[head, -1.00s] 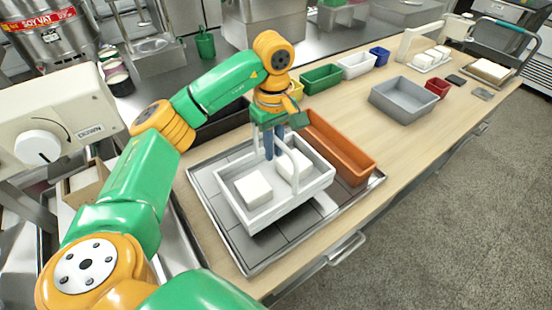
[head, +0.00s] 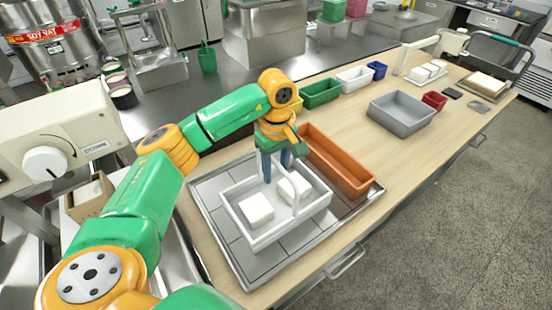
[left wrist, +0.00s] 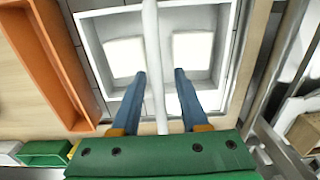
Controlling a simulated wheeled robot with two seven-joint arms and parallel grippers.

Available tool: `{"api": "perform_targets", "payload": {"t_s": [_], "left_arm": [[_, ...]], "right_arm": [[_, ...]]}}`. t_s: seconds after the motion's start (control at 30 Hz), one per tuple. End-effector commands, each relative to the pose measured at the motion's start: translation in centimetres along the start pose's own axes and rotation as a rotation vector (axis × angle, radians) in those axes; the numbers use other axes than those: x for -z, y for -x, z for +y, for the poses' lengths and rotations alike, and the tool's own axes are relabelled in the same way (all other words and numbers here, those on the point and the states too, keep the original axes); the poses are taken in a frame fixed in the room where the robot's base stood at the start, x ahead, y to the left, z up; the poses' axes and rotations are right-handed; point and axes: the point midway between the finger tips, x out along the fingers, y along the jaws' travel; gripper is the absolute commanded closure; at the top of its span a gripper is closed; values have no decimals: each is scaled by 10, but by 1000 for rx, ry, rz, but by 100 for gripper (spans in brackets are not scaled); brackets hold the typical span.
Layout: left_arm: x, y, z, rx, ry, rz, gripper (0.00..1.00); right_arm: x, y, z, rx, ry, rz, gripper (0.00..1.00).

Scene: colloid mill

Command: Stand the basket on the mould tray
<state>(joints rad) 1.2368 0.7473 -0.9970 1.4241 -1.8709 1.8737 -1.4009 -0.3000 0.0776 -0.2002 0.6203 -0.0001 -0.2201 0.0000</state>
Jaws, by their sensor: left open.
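The white basket (head: 290,227) has a tall arched handle and holds two white blocks (head: 257,207). In the head view it is upright and appears to rest on the metal mould tray (head: 213,212) with grey panels; its underside is hidden. My left gripper (head: 277,173) is above the basket, pointing down. In the left wrist view the open left gripper (left wrist: 160,76) has one blue finger on each side of the white handle bar (left wrist: 152,60), with gaps showing. The basket's two blocks (left wrist: 193,53) lie beyond the fingertips. My right gripper is not in view.
An orange trough (head: 335,160) lies along the tray's far right side, close to the basket. A grey bin (head: 402,115) and a red cup (head: 434,101) stand further right. Green (head: 321,93), white and blue bins line the back. Wooden counter between them is clear.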

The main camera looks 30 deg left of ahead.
Motion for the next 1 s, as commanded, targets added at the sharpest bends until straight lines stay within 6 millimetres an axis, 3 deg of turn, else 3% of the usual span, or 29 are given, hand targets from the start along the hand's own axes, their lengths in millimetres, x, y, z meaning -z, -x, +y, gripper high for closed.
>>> {"api": "perform_targets", "payload": {"t_s": [0.17,0.3,0.4,0.57,1.0], "left_arm": [[0,39,1,-8,-1,2,56],[0,80,1,-6,0,3,56],[0,99,0,-5,0,2,56],[0,110,0,-2,0,1,56],[0,111,0,-1,0,0,56]], "right_arm": [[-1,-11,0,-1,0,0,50],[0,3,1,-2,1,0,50],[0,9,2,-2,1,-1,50],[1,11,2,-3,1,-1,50],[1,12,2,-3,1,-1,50]]}}
